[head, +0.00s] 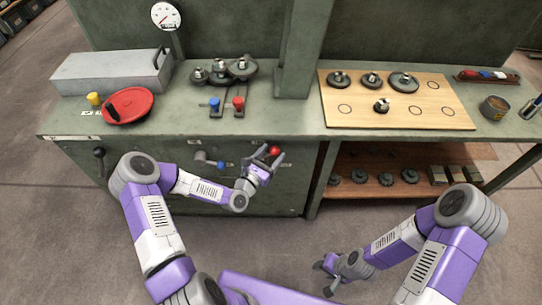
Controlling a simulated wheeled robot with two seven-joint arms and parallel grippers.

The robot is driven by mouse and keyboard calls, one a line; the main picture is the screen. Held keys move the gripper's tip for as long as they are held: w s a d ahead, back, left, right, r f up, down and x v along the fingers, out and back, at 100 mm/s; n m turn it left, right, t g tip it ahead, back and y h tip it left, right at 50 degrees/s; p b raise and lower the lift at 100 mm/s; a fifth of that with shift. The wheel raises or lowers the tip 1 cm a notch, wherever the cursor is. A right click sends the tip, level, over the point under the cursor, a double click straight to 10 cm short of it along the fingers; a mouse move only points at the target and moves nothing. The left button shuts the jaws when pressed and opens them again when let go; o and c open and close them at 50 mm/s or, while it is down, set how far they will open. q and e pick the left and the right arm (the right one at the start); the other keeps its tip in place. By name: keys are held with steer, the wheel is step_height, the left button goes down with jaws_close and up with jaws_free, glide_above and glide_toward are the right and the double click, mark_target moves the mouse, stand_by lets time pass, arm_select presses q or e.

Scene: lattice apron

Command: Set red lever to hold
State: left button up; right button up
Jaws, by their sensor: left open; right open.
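The red lever's round knob (274,150) shows at the front of the green cabinet, just below the bench's front edge. My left gripper (271,156) is open at the red knob, with its fingers to either side of it in the picture; I cannot tell whether they touch it. The lever's arm and pivot are hidden behind my gripper, and no hold mark is readable. A lever with a blue knob (221,165) sits to the left on the same front. My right gripper (322,279) is open and empty, low over the floor at the bottom.
The bench top (285,118) holds a red dish (128,105), gears (235,69), blue (214,103) and red (238,103) sliders, and a wooden board (440,118) with gears. A lower shelf (400,160) holds several parts. A black knob (99,152) is at the cabinet's left.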

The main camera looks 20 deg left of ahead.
arm_select(q)
jaws_close()
stand_by(0.3)
